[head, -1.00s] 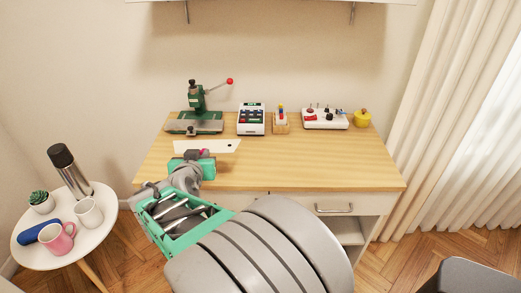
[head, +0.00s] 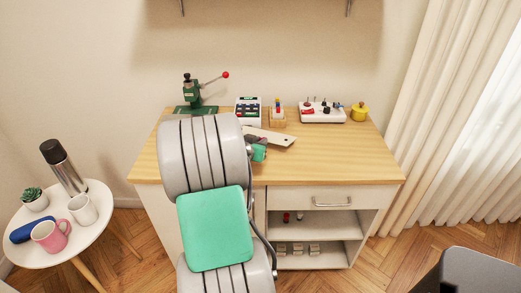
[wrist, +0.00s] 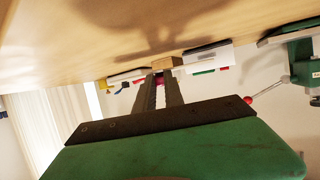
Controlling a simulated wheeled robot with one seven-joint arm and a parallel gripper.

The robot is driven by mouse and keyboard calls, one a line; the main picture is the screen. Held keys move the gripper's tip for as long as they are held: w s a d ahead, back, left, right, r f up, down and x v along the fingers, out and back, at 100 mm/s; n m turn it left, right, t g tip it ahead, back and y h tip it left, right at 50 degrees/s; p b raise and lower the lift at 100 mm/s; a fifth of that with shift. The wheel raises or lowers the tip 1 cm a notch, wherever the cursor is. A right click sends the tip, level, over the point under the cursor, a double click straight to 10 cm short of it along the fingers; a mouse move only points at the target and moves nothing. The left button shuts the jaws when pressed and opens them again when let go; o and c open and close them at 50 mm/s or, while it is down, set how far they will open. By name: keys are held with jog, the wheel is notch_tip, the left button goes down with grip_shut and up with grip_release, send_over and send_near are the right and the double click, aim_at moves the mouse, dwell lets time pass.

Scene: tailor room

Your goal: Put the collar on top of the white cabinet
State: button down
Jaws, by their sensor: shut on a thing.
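The collar (head: 268,136) looks like a flat, pale strip with a dark dot. In the head view it slants above the wooden top of the white cabinet (head: 318,199), just beyond my gripper (head: 257,141). My gripper is shut on the collar; my arm hides part of the grip. In the wrist view my gripper (wrist: 161,84) has its dark fingers close together, with a thin pale strip between them. The collar's broad face is not visible there. A shadow falls on the wooden top.
Along the back stand a green press (head: 196,92), a white keypad device (head: 248,108), a pen holder (head: 278,117), a white control box (head: 322,113) and a yellow pot (head: 360,112). The right half of the top is clear. A round side table (head: 82,228) stands left.

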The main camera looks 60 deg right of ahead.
jog(key=shift+d+f, duration=0.2)
jog(key=shift+f, duration=0.8)
jog(key=shift+d+f, duration=0.15)
jog(key=shift+f, duration=0.8)
jog(key=shift+f, duration=0.15)
jog(key=c, duration=1.4)
grip_release()
jog(key=shift+c, duration=0.2)
